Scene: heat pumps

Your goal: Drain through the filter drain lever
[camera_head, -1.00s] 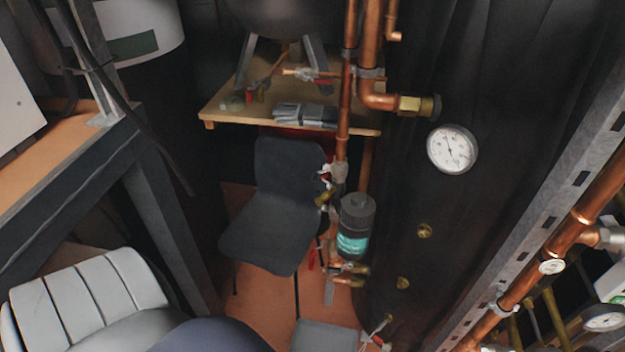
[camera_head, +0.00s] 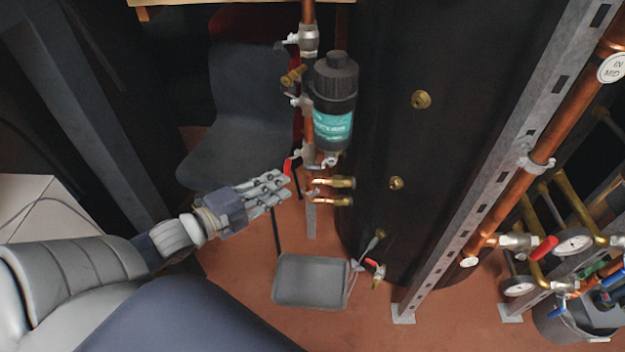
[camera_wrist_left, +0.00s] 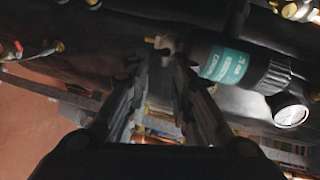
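The filter (camera_head: 335,85), a black canister with a teal label, hangs on the copper pipe in the head view. It also shows in the left wrist view (camera_wrist_left: 240,68). A small valve fitting (camera_head: 323,162) sits under the filter. A red lever (camera_head: 288,167) stands just left of it; I cannot tell which of these is the drain lever. My left gripper (camera_head: 286,187) is just below and left of the red lever. In the left wrist view its two fingers (camera_wrist_left: 158,80) are apart with nothing held between them, and a metal fitting shows beyond the tips. My right gripper is out of view.
A grey tray (camera_head: 310,282) lies on the floor below. Brass-ended stubs (camera_head: 335,183) stick out right of the fingertips. A dark chair (camera_head: 240,110) stands behind, the black tank (camera_head: 440,120) to the right. A red-handled valve (camera_head: 375,266) sits low beside the tray.

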